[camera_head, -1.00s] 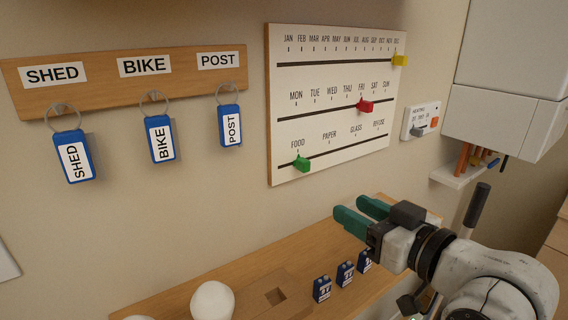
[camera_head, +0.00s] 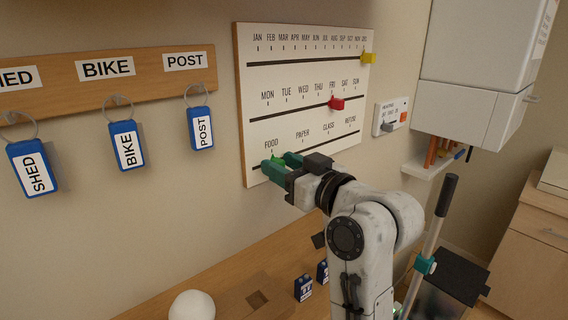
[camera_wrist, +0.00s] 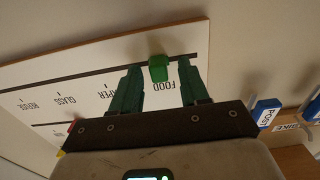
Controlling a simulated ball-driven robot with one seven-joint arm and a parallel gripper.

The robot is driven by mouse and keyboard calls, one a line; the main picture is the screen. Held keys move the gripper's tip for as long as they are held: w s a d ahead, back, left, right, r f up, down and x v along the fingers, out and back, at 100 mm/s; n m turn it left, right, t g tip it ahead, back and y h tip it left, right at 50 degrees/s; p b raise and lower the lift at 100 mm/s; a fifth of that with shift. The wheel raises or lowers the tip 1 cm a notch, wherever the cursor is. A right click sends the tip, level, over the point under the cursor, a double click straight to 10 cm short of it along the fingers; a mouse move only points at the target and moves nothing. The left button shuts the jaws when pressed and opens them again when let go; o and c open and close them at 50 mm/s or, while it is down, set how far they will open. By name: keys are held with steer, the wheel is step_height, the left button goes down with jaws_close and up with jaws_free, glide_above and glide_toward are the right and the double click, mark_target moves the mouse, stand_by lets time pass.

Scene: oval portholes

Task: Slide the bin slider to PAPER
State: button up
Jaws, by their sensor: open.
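The wall board (camera_head: 243,105) has three slider tracks. The lowest is labelled FOOD, PAPER, GLASS and REFUSE. Its green bin slider (camera_head: 279,161) is at FOOD, partly hidden by my fingers in the head view. The PAPER label (camera_head: 303,134) is one mark to the right. My gripper (camera_head: 275,163) is open at the board, its green fingers around the slider. In the wrist view the slider (camera_wrist: 158,70) is between the two fingertips (camera_wrist: 158,64), with a gap on each side. There the left finger partly covers the PAPER label.
Above are a red slider (camera_head: 336,104) near FRI and a yellow slider (camera_head: 368,58) at DEC. A key rack (camera_head: 135,88) with blue tags hangs left. A wooden shelf (camera_head: 165,308) with a white knob (camera_head: 192,306) lies below.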

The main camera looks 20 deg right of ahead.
steer(key=shift+w, duration=0.1)
steer(key=shift+c, duration=0.3)
jaws_close()
stand_by(0.4)
